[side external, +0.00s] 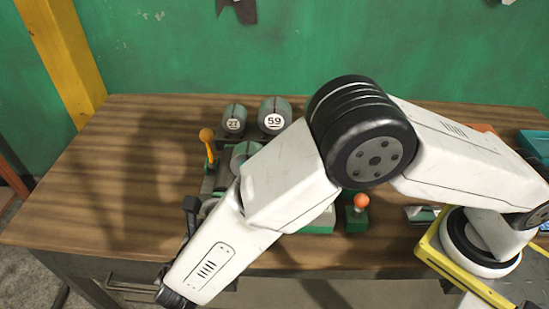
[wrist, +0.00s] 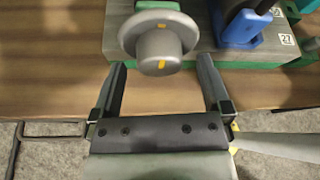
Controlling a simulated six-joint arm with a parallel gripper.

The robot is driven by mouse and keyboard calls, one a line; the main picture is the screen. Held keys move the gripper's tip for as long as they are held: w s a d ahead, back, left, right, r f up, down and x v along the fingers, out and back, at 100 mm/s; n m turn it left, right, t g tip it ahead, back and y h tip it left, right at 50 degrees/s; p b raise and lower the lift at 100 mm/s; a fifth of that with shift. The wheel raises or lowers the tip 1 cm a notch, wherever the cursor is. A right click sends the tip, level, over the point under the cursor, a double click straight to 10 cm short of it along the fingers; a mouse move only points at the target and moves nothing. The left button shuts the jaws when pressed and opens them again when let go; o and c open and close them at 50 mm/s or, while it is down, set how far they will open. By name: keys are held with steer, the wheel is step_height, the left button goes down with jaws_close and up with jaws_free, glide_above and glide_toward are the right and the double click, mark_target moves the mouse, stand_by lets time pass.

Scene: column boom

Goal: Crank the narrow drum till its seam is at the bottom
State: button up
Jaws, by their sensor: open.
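In the wrist view, a grey round stepped knob (wrist: 160,42) with yellow marks stands out from the front of a grey block (wrist: 195,45) with a green base. My gripper (wrist: 163,64) is open and empty, its two fingers apart on either side of the knob's near end. I cannot tell whether they touch it. In the side view, a grey-green drum (side external: 243,152) shows partly behind my arm. Two grey-green cylinders with round labels, 27 (side external: 234,119) and 59 (side external: 275,115), stand behind it. I cannot tell which is the narrow drum, and no seam is clear.
A yellow-orange lever (side external: 207,145) stands left of the drum. A green box with an orange knob (side external: 361,202) is right of my arm. A blue part (wrist: 243,27) and a 27 label (wrist: 287,40) are right of the knob. The wooden table (side external: 120,190) is bare at left.

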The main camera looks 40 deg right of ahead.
steer(key=shift+w+d+f, duration=0.2)
steer(key=shift+w+d, duration=0.15)
steer(key=c, duration=1.3)
steer(key=m+t+y, duration=0.1)
steer(key=m+t, duration=0.1)
steer(key=m, duration=0.3)
steer(key=m+t+y, duration=0.1)
steer(key=m+t, duration=0.2)
steer(key=m, duration=0.2)
steer(key=m+t+y, duration=0.1)
steer(key=m+t, duration=0.2)
steer(key=m, duration=0.2)
steer(key=shift+s+f+y, duration=0.1)
steer(key=shift+s+y, duration=0.1)
steer(key=shift+y, duration=0.1)
steer(key=shift+m, duration=0.3)
